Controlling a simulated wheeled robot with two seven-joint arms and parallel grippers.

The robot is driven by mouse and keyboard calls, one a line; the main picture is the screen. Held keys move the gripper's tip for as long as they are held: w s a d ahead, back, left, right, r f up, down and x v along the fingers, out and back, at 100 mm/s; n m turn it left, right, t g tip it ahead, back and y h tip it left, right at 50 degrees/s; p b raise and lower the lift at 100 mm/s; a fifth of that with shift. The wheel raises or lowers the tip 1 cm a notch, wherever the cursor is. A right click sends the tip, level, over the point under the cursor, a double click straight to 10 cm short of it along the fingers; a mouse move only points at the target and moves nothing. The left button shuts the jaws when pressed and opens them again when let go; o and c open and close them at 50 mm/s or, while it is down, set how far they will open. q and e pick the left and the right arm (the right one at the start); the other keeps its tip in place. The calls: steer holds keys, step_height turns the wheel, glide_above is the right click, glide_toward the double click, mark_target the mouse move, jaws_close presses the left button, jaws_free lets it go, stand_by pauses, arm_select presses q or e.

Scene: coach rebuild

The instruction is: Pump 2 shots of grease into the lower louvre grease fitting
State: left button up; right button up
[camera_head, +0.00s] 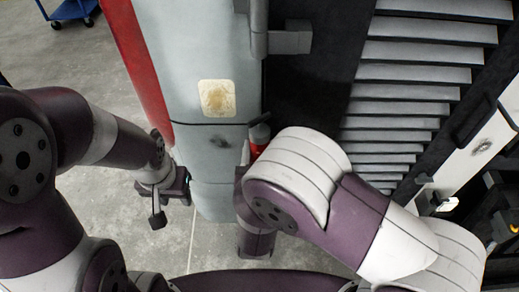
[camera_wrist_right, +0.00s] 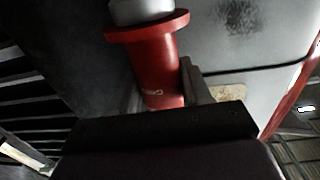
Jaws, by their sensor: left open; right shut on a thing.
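My right gripper (camera_wrist_right: 163,88) is shut on a red cylindrical tool with a flange and a grey top (camera_wrist_right: 155,62), which looks like the grease gun. In the head view a small part of this red tool (camera_head: 260,136) shows beside the grey cabinet; my right arm hides most of the gripper. My left gripper (camera_head: 172,204) is open and empty, low beside the cabinet's left side. The louvres (camera_head: 412,108) are a stack of grey slats at the right in the head view. I cannot make out the lower louvre grease fitting in either view.
The grey cabinet (camera_head: 193,60) with a red edge and a stained cream patch (camera_head: 217,98) stands between my arms. A dark panel (camera_head: 315,75) lies between it and the louvres. A blue cart (camera_head: 72,10) stands far left. Concrete floor (camera_head: 105,200) is open at left.

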mark_target(259, 144)
steer(key=shift+r, duration=0.2)
step_height(259, 144, up, 5)
steer(key=p, duration=0.4)
steer(key=shift+p, duration=0.35)
steer(key=shift+f, duration=0.1)
steer(key=shift+s, duration=0.1)
